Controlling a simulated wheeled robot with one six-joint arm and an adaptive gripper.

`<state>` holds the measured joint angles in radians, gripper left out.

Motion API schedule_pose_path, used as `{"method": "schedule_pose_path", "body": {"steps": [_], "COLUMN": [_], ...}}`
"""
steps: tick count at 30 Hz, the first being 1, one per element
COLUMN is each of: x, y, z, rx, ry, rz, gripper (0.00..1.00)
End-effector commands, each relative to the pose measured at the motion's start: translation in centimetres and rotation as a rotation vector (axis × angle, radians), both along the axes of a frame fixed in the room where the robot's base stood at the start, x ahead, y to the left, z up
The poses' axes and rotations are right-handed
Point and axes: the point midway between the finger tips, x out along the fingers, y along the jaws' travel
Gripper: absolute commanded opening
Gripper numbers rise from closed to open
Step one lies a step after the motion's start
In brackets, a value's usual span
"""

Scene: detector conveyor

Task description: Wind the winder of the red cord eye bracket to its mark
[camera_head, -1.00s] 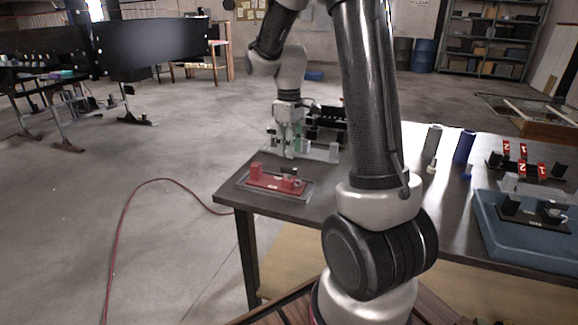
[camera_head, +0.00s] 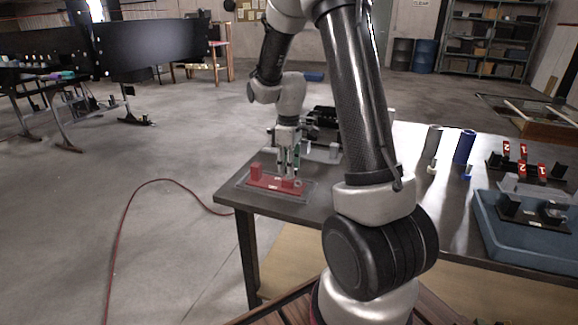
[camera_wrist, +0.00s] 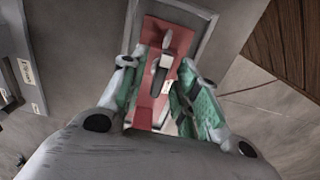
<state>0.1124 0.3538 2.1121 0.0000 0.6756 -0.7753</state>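The red cord eye bracket (camera_head: 266,181) lies in a shallow grey tray (camera_head: 308,192) at the table's near left corner, with upright red blocks on its plate. My gripper (camera_head: 290,174) points down over the bracket's right end. In the wrist view the red plate (camera_wrist: 178,38) runs between my gripper's (camera_wrist: 156,72) two green-padded fingers, which are apart. A dark grey part (camera_wrist: 157,78) and a small pale label (camera_wrist: 167,87) show on the plate between them. I cannot tell whether the fingers touch anything. The winder and its mark are not clear.
Black equipment (camera_head: 322,125) stands behind my gripper on the table. A grey cylinder (camera_head: 432,142) and a blue cylinder (camera_head: 464,147) stand to the right. A blue tray (camera_head: 485,222) and red number tags (camera_head: 522,169) lie at far right. A red hose (camera_head: 122,225) crosses the floor.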

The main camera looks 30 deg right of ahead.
Motion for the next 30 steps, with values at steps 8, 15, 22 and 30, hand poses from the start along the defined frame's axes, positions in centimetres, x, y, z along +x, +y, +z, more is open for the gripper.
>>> {"method": "schedule_pose_path", "body": {"steps": [8, 15, 22, 30], "x": [0.00, 0.00, 0.00, 0.01], "y": [0.00, 0.00, 0.00, -0.01], "z": [0.03, 0.04, 0.04, 0.05], "rx": [0.000, 0.000, 0.000, 0.000], "ry": [0.000, 0.000, 0.000, 0.000], "rz": [0.000, -0.007, -0.077, -0.278], "gripper": [0.00, 0.00, 0.00, 0.00]}}
